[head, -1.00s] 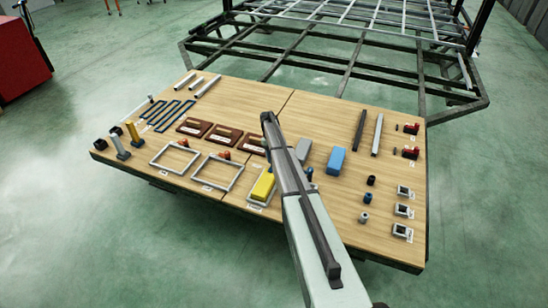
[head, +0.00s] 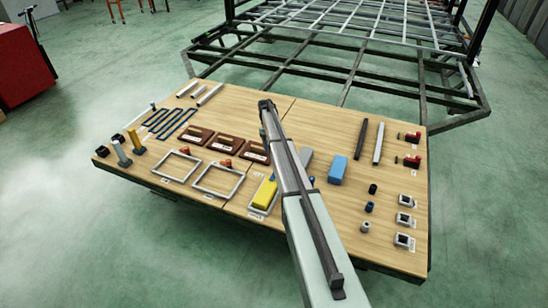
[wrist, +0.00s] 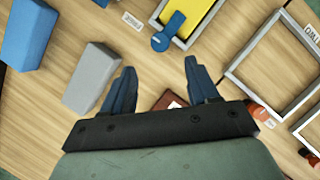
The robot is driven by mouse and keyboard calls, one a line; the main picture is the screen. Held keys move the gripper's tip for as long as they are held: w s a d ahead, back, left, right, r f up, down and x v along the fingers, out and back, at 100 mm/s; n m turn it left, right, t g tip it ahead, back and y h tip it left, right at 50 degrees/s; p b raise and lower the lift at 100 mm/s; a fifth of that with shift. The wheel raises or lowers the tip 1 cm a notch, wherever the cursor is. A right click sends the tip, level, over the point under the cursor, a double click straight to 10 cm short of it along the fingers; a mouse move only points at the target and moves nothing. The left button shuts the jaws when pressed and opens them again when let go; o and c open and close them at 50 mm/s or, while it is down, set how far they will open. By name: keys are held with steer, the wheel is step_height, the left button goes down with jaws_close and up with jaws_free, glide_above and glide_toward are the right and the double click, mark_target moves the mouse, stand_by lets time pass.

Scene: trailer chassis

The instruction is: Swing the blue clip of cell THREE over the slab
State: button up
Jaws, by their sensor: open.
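The yellow slab (head: 265,194) lies inside a light rectangular frame on the wooden table, left of my arm. In the wrist view the slab (wrist: 196,14) shows at the top edge, partly cut off. The clip is apart from the fingers in the picture. My arm hides the gripper in the head view.
A grey block (wrist: 92,78) and a blue block (wrist: 30,34) lie left of the fingers in the wrist view. Two empty frames (head: 219,192) with orange-red knobs (head: 226,163) stand left of the slab. Brown plates (head: 226,142) lie behind. The steel chassis (head: 350,65) stands beyond the table.

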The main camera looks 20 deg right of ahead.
steer(key=shift+v, duration=1.95)
steer(key=s+a+f+m+t, duration=0.1)
steer(key=s+a+f, duration=0.4)
steer(key=s, duration=0.7)
steer(key=s+a+f+t, duration=0.1)
steer(key=s+a+f, duration=0.4)
steer(key=s, duration=0.8)
steer(key=s+a+f+m+t, duration=0.1)
steer(key=s+a+f, duration=0.4)
steer(key=s, duration=0.7)
steer(key=s+a+f+g, duration=0.1)
steer(key=s+a+f, duration=0.1)
steer(key=s, duration=1)
steer(key=s+a+f+n+g, duration=0.1)
steer(key=s+a+f+g, duration=0.1)
steer(key=s, duration=1)
steer(key=s+a+f+g, duration=0.2)
steer(key=s+a, duration=0.3)
steer(key=s, duration=0.7)
steer(key=shift+s+a+f+n, duration=0.2)
steer(key=shift+f+n, duration=0.2)
steer(key=shift+f, duration=0.3)
